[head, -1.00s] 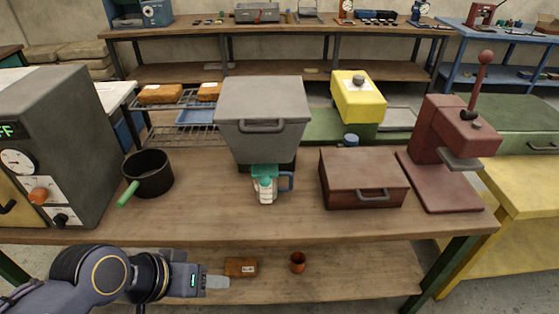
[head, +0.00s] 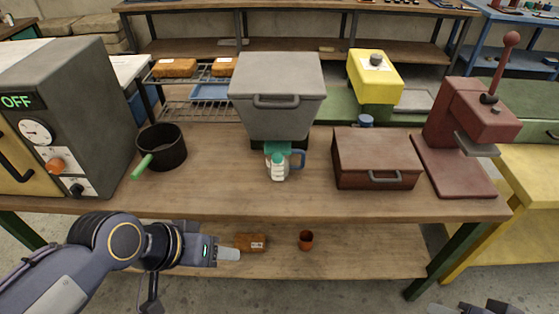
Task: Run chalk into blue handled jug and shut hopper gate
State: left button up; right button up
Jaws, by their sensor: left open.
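The grey hopper (head: 276,112), with a dark bar handle on its front, stands at the back middle of the workbench. Under it is a teal part (head: 276,148), which looks like its gate or outlet; whether it is open is too small to tell. A small pale jug (head: 278,172) with a blue handle on its right stands upright just below that part. Its contents cannot be made out. My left gripper (head: 229,254) is open and empty, low in front of the bench edge, well short of the jug. My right gripper (head: 445,309) barely shows at the bottom right edge.
A black pot (head: 162,150) with a green handle and a grey oven-like machine (head: 75,105) stand left. A brown box (head: 375,160) and a red press (head: 462,150) stand right. The front bench strip is clear. A lower shelf holds a small cup (head: 306,240).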

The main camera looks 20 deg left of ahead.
dwell(0.3)
pick_arm(q)
jog(key=shift+w, duration=0.25)
jog(key=c, duration=0.4)
jog(key=w+m+b, duration=0.1)
jog(key=w+m, duration=0.1)
jog(key=w+r+m+b, duration=0.1)
jog(key=w+m, duration=0.1)
jog(key=w+a+r+m+b, duration=0.1)
jog(key=w+m, duration=0.1)
jog(key=shift+w+a+m+b, duration=0.1)
jog(key=shift+m+b, duration=0.3)
grip_shut()
jog(key=w+r+m+t+b, duration=0.1)
jog(key=w+r+m+b, duration=0.2)
jog(key=w+m, duration=0.7)
jog(key=w+d+f, duration=0.3)
jog(key=w+f, duration=0.4)
jog(key=w, duration=0.2)
jog(key=shift+w+h+p, duration=0.25)
jog(key=shift+h+p, duration=0.05)
jog(key=shift+p, duration=0.05)
